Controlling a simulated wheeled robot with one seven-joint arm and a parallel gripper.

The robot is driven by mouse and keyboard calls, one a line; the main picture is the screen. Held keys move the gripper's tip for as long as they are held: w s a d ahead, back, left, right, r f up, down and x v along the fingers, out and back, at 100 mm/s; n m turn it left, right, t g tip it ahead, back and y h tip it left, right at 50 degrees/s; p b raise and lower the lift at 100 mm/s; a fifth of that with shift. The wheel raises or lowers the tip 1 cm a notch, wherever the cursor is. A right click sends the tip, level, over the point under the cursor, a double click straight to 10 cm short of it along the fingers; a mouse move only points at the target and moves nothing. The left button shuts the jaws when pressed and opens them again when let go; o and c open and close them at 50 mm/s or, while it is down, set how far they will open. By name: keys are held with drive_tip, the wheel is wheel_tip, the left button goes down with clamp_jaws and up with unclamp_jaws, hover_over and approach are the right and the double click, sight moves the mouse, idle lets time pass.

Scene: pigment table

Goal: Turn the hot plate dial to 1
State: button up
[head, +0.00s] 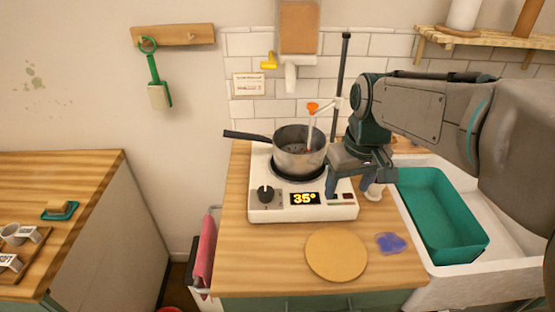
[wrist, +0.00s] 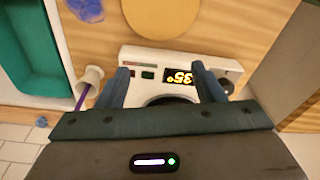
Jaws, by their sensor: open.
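The white hot plate (head: 280,209) stands on the wooden counter, its front panel showing a lit "35°" display (head: 305,198). Its black dial (head: 265,194) is left of the display; its marks are too small to read. The wrist view shows the panel upside down, with the dial (wrist: 226,86) just right of my right-hand finger. My gripper (head: 352,192) is open and empty over the right part of the hot plate, apart from the dial. In the wrist view its fingertips (wrist: 160,72) straddle part of the panel and display.
A steel pot (head: 300,160) with a thermometer in it sits on the plate, its handle pointing left. A small white container (head: 374,190) stands right of the hot plate. A round cork mat (head: 336,254) and a blue cloth-like patch (head: 391,243) lie in front. A teal basin (head: 440,215) is at right.

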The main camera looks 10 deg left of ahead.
drive_tip(key=w+a+r+n+p, duration=0.2)
drive_tip(key=w+a+r+n, duration=0.15)
drive_tip(key=a, duration=0.45)
drive_tip(key=n+g+p, duration=0.1)
drive_tip(key=n+p, duration=0.1)
drive_tip(key=n, duration=0.1)
hover_over(266, 190)
drive_tip(key=shift+h, duration=0.4)
wheel_tip(266, 190, down, 14)
drive_tip(key=shift+p, duration=0.6)
drive_tip(key=c, duration=1)
